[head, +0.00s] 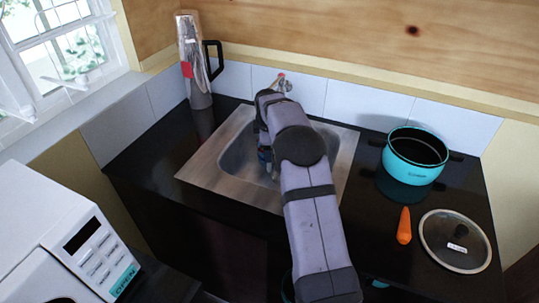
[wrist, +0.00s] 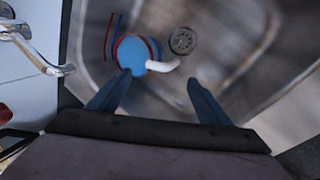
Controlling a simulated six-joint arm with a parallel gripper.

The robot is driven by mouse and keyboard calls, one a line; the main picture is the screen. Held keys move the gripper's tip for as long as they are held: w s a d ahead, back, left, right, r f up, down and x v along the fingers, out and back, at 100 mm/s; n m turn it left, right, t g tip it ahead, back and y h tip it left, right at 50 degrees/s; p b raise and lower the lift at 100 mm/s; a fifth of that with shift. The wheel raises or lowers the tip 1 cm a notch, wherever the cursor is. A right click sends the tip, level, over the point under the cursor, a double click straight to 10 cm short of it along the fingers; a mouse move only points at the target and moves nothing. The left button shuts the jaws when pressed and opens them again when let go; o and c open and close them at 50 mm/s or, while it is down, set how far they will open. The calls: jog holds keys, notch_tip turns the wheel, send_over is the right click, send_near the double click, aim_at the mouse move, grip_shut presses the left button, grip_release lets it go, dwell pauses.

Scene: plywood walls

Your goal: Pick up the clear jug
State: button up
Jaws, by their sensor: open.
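The clear jug (head: 194,62) stands upright in the back left corner of the counter in the head view. It is tall, with a shiny see-through body, a red patch low on its left side and a black handle on its right. My gripper (wrist: 160,77) is open and empty over the sink, to the right of the jug and apart from it. My arm hides most of the gripper in the head view. I cannot clearly make out the jug in the wrist view.
The sink (head: 205,165) holds a blue round item with a white part (wrist: 133,52), near the drain (wrist: 183,41). A tap (head: 281,81) stands behind it. A teal pot (head: 412,170), a carrot (head: 404,226) and a glass lid (head: 455,255) are right. A microwave (head: 70,240) is front left.

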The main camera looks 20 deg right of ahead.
jog(key=shift+p+x, duration=1.75)
jog(key=shift+x, duration=1.9)
jog(key=shift+d, duration=0.15)
jog(key=shift+s, duration=0.1)
jog(key=c, duration=1.5)
jog(key=shift+r, duration=0.2)
grip_shut()
jog(key=shift+r, duration=0.1)
